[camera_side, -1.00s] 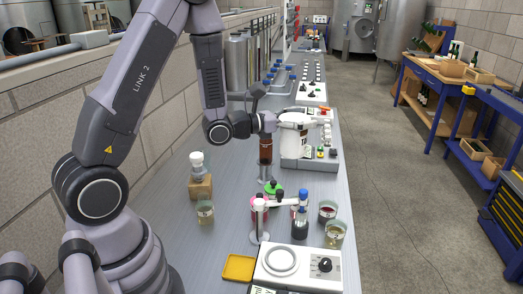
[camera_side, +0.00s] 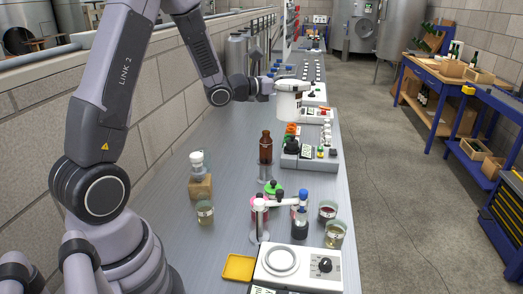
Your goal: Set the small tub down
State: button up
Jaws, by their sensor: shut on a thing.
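The small tub (camera_side: 289,105) is a white, roughly upright cylinder in the middle of the side view. My gripper (camera_side: 279,87) reaches it from the left and is shut on it near its top. The tub appears raised above the bench, in front of the white-topped equipment behind it. The fingertips are small and partly hidden against the tub.
A brown bottle (camera_side: 265,147) stands on a clear stand, left of a grey device (camera_side: 308,156) with coloured caps. The bench's left-middle is bare.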

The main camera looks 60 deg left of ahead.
jog(key=a+f+n+y, duration=0.1)
jog(key=a+y, duration=0.1)
jog(key=a, duration=2.7)
jog(key=shift+s+d+f, duration=0.15)
jog(key=shift+f, duration=4.95)
jog(key=shift+s+d+f, duration=0.1)
jog(key=shift+f, duration=4.95)
jog(key=shift+s+d+f, duration=0.15)
jog(key=shift+f, duration=4.95)
jog(key=shift+f, duration=0.2)
jog(key=o, duration=1.2)
jog(key=shift+c, duration=0.2)
